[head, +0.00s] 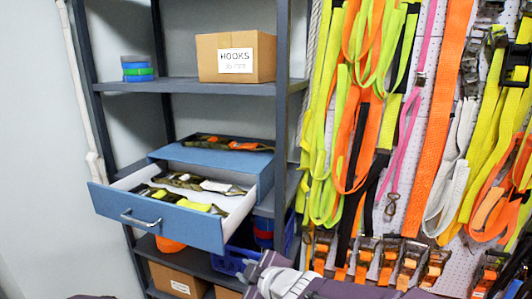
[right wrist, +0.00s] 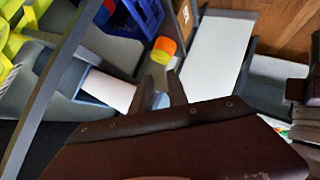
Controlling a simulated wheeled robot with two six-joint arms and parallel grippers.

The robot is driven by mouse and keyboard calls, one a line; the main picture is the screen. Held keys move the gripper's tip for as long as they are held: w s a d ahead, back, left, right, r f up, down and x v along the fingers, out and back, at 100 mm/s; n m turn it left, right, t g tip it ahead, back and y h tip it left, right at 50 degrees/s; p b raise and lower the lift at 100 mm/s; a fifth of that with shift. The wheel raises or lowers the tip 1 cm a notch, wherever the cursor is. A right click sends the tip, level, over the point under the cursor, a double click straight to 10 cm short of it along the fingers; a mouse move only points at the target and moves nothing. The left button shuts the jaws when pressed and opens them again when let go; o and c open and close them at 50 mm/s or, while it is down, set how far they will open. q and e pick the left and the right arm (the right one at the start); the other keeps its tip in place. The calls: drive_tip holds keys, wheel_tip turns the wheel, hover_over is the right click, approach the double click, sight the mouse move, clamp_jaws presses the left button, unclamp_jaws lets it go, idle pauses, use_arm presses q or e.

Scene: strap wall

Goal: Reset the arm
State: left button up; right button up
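My right arm comes in along the bottom edge of the head view, and its gripper (head: 262,268) points left, below and to the right of the open drawer. In the right wrist view the right gripper (right wrist: 160,92) shows two dark fingers a little apart with nothing seen between them. It looks open and empty. An orange and yellow item shows beyond the fingertips. My left gripper is not in the head view.
A blue drawer (head: 165,220) stands pulled out of its cabinet on a grey shelf rack (head: 185,86), with rolled straps inside. A HOOKS box (head: 250,58) is above. Straps hang on the pegboard (head: 424,130) at right. A blue crate (head: 232,260) sits low.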

drive_tip(key=s+d+f+m+g+h+p, duration=0.25)
drive_tip(key=s+d+f+m, duration=0.2)
drive_tip(key=d, duration=0.45)
drive_tip(key=s+d+f+m+g+h+p, duration=0.1)
drive_tip(key=s+d+f+m+g+h, duration=0.25)
drive_tip(key=d+f+m, duration=0.4)
drive_tip(key=s+d+m+g+p, duration=0.1)
drive_tip(key=s+d+m+g, duration=0.1)
drive_tip(key=s+d, duration=0.3)
drive_tip(key=s+m, duration=0.1)
drive_tip(key=s, duration=0.2)
drive_tip(key=shift+d+f+g, duration=0.3)
drive_tip(key=shift+d+f, duration=0.05)
drive_tip(key=shift+d, duration=0.05)
